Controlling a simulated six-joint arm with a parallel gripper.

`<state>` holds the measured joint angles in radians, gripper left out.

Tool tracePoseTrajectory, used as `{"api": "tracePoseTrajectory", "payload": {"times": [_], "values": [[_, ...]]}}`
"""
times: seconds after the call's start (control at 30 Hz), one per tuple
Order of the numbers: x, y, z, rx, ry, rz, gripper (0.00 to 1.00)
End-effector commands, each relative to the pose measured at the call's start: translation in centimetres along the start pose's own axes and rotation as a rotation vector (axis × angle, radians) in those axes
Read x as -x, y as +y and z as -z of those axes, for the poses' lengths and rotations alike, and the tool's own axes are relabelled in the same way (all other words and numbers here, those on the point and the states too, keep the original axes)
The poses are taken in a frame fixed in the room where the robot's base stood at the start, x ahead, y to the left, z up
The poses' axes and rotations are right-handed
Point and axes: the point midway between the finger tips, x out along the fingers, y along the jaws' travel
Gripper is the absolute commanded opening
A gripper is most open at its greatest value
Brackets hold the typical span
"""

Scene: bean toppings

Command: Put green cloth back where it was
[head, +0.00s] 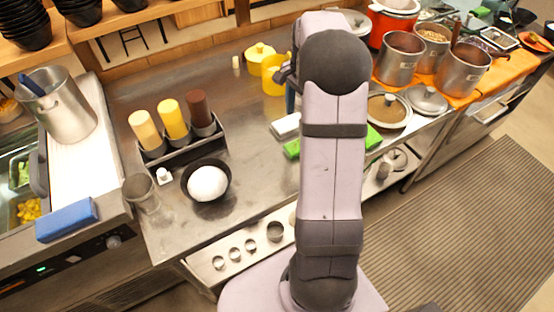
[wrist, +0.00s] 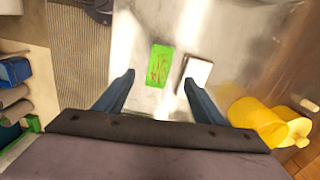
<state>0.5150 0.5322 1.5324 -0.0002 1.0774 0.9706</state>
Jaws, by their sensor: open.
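A green cloth with reddish-brown stains (wrist: 158,66) lies flat on the steel counter in the wrist view. In the head view a green piece (head: 291,149) shows left of my arm, beside a white block (head: 286,125). Another green piece (head: 373,137) shows right of my arm; whether the two join is hidden by the arm. My gripper (wrist: 159,80) is open and empty, its blue fingers spread to either side of the stained cloth in the picture, apparently above it. In the head view my arm mostly hides the gripper.
The white block (wrist: 197,72) lies close beside the cloth, near the right finger. A yellow pitcher (head: 274,76) stands behind. Bottles in a rack (head: 180,148) and a black bowl (head: 207,196) stand left. Pots and lids (head: 390,110) crowd the right.

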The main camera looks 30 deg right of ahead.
Motion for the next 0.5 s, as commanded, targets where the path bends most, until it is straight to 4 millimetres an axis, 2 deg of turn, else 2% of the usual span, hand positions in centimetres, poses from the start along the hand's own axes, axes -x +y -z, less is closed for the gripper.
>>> {"api": "tracePoseTrajectory", "payload": {"times": [0.17,0.27,0.4,0.5], "values": [[0.4,1.1,-6.2,0.284,0.001,0.001,0.63],[0.3,2.9,-10.6,0.509,0.002,0.002,0.63],[-0.3,6.5,-16.3,0.840,0.003,0.003,0.63],[-1.0,9.4,-19.5,1.055,0.004,0.003,0.63]]}}
